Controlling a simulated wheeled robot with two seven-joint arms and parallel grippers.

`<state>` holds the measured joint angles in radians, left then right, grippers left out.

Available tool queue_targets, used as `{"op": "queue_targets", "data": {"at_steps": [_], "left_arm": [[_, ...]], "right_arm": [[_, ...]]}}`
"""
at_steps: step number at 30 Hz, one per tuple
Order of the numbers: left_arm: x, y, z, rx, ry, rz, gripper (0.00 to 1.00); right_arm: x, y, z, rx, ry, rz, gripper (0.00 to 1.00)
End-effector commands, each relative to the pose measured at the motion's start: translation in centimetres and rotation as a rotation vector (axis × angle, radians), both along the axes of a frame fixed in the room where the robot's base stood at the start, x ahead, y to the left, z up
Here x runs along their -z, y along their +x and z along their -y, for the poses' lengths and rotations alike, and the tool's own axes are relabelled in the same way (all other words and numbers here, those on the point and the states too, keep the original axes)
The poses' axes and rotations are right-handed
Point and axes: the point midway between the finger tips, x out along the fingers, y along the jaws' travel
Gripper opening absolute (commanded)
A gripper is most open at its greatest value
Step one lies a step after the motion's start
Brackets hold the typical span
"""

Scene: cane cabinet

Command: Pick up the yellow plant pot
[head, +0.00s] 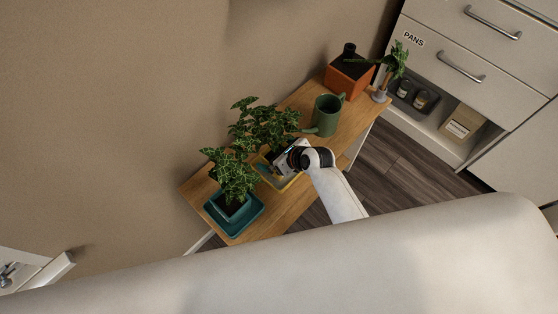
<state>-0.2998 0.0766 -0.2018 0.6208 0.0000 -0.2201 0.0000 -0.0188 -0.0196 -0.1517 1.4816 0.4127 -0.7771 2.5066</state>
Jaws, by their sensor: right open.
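The yellow plant pot (286,184) stands on a narrow wooden shelf top (196,188) against the wall, with a leafy plant (266,126) above it. Only parts of its yellow rim and saucer show. My right arm reaches in from the lower right, and my right gripper (277,163) is at the pot, covering much of it. It is open. The fingertips are small and partly lost against the pot and leaves, so I cannot tell whether they touch it. My left gripper is not in view.
A teal pot (231,209) with a plant stands close on the left. A green watering can (325,115) stands to the right, then an orange box-like pot (346,79) and a small plant (394,65). White drawers (440,60) rise at the right, with dark wooden floor before them.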

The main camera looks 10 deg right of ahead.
Motion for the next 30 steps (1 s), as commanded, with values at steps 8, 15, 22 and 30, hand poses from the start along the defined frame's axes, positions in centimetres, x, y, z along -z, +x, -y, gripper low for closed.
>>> {"op": "queue_targets", "data": {"at_steps": [8, 15, 22, 30], "left_arm": [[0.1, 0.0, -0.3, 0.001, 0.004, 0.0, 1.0], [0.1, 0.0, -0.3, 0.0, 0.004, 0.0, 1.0], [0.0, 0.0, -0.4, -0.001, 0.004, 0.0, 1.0], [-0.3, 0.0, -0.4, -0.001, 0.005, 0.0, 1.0]], "right_arm": [[0.3, 0.2, -0.1, 0.001, 0.0, 0.0, 1.0], [0.3, 0.2, -0.1, 0.001, -0.001, -0.001, 0.61], [0.1, 0.3, -0.1, 0.001, 0.001, 0.004, 0.36], [-1.0, 0.3, -0.2, 0.001, 0.002, 0.005, 0.36]]}}
